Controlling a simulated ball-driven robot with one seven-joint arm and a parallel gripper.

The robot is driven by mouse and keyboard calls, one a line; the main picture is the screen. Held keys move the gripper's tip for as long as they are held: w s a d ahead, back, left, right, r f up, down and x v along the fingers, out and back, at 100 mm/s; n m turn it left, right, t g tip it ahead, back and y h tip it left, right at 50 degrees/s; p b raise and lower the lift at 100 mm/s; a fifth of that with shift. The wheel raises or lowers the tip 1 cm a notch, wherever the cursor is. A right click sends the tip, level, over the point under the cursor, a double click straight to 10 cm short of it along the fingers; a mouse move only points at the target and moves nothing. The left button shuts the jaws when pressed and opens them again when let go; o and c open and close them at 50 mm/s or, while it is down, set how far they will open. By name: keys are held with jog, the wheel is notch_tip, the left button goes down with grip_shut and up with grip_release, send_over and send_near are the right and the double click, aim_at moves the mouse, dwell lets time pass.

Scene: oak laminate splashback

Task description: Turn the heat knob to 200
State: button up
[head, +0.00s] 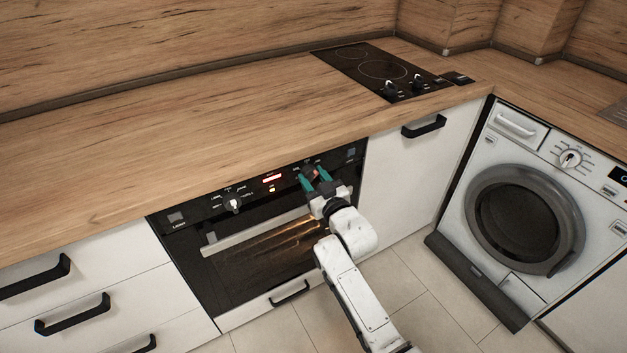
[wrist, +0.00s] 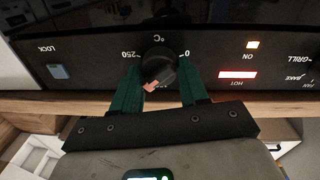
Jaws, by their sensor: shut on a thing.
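The heat knob (wrist: 158,68) is a round black dial on the black oven panel, with an orange-red mark at its lower left in the wrist view. The wrist view shows the panel upside down, with "250" left of the knob, "0" right of it and "°C" above. My gripper (wrist: 162,84) has its two teal fingers on either side of the knob and is shut on it. In the head view my gripper (head: 315,178) reaches the panel's right part and largely hides the knob. The other scale numbers cannot be read.
The selector knob (head: 233,201) is left on the panel. The oven door handle (head: 240,238) runs below the panel, near my wrist. The worktop (head: 200,120) overhangs above. A washing machine (head: 535,200) stands right.

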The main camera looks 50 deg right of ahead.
jog(key=shift+f+m, duration=0.3)
jog(key=shift+m, duration=0.3)
jog(key=o, duration=1)
jog(key=shift+r, duration=0.2)
jog(key=shift+o, duration=0.2)
jog(key=b+v, duration=0.4)
jog(key=v, duration=0.7)
jog(key=shift+b, duration=0.35)
